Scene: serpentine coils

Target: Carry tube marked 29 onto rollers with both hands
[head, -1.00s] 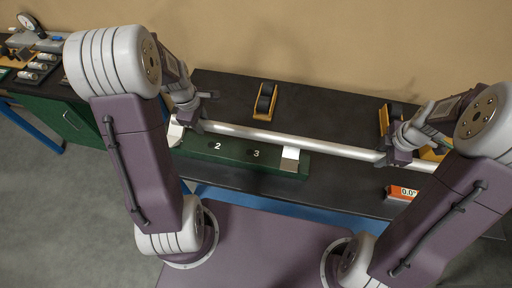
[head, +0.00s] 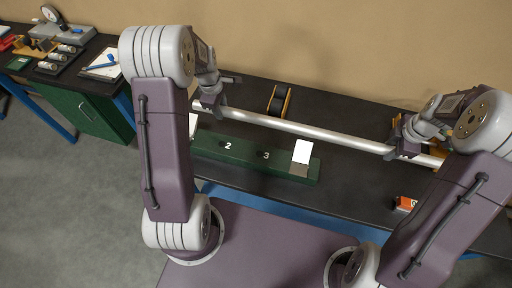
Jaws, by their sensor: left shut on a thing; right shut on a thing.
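A long silver tube (head: 320,133) runs slantwise above the black bench, its left end higher in the picture. My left gripper (head: 213,107) is shut on it near its left end. My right gripper (head: 398,152) is shut on it towards its right end. No number on the tube can be read. One yellow-framed roller stand (head: 279,100) with a black roller stands on the bench behind the tube. A second roller stand (head: 397,122) is mostly hidden behind my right gripper.
A green block (head: 225,152) marked 2 and 3, with white upright pieces (head: 302,151), lies in front of the tube. A small orange display box (head: 405,203) is at the bench's front right. A side bench (head: 105,47) with gauge and small parts stands at left.

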